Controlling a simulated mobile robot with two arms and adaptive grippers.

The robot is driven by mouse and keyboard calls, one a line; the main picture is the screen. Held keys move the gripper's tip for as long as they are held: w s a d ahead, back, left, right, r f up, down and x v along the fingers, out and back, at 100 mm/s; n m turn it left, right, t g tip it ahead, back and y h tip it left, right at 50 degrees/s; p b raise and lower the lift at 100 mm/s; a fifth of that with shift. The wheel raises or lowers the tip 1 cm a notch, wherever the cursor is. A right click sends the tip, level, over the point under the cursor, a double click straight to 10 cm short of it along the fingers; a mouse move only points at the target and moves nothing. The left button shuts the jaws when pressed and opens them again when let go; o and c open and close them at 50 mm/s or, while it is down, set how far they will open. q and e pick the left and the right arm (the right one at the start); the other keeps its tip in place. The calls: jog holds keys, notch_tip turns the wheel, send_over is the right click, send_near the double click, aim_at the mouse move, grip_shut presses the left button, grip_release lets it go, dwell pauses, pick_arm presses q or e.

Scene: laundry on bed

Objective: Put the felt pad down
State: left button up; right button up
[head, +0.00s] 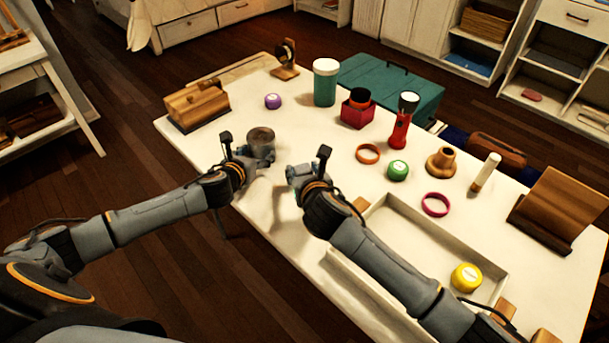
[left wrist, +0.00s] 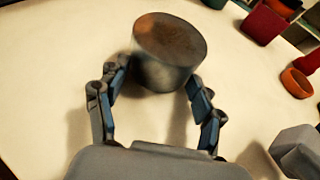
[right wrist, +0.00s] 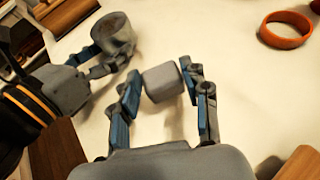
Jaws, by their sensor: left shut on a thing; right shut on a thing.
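A small grey rounded block, which looks like the felt pad (right wrist: 162,83), is between the fingertips of my right gripper (head: 292,174) in the right wrist view. That gripper is shut on it over the white table; whether the block touches the table I cannot tell. My left gripper (head: 252,163) is shut on a grey metal cup (head: 261,140) with a brownish top. The cup shows upright between the fingers in the left wrist view (left wrist: 168,60) and left of the block in the right wrist view (right wrist: 112,35).
An orange ring (head: 368,154), a green tin (head: 397,171) and a red flashlight (head: 402,125) stand behind. White tabletop is bare between the grippers and these.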

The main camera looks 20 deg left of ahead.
jog(key=shift+f, duration=1.25)
jog(key=shift+f, duration=0.15)
jog(key=o, duration=0.9)
jog(key=shift+r, duration=0.2)
jog(key=v, duration=1.2)
jog(key=shift+s, duration=0.1)
jog(key=shift+f, duration=0.1)
